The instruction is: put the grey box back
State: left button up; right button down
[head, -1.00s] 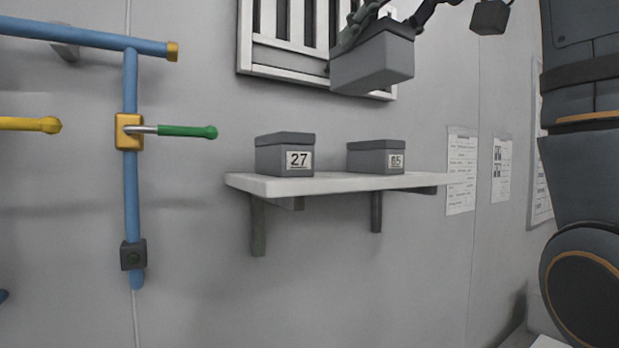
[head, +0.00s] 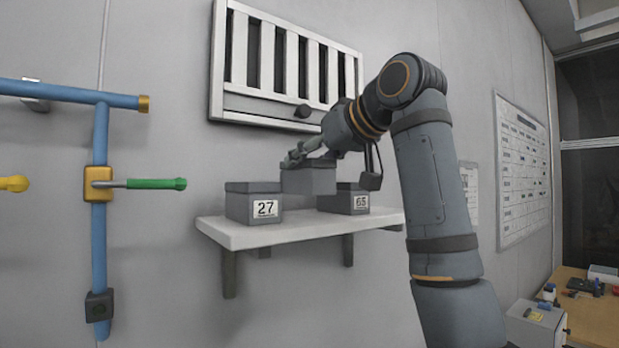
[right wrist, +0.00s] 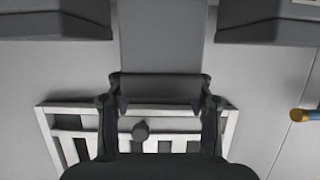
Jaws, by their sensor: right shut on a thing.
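A plain grey lidded box (head: 306,182) is held by my right gripper (head: 300,157) in the head view. It is between the grey box marked 27 (head: 252,203) on the left and the grey box marked 65 (head: 342,202) on the right. Its top stands higher than theirs, and I cannot tell whether its base touches the white shelf (head: 262,238). In the right wrist view, the fingers (right wrist: 158,104) are shut on the held box (right wrist: 160,45), with a grey box on either side. My left gripper is not in view.
A slatted white vent (head: 285,105) is on the wall behind my right gripper. Blue pipes (head: 100,240) with a green-handled valve (head: 150,184) are at the left. A wooden desk (head: 592,315) with small items is at the lower right.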

aim_at(308, 182)
jog(key=f, duration=0.3)
jog(key=shift+w+a+p, duration=0.35)
jog(key=shift+w+f, duration=0.1)
jog(key=shift+f, duration=0.3)
jog(key=shift+d, duration=0.15)
jog(key=shift+s+f, duration=0.1)
jog(key=shift+s, duration=0.1)
jog(key=c, duration=1)
grip_release()
jog(key=shift+f, duration=0.1)
jog(key=o, duration=0.5)
jog(key=shift+w, duration=0.1)
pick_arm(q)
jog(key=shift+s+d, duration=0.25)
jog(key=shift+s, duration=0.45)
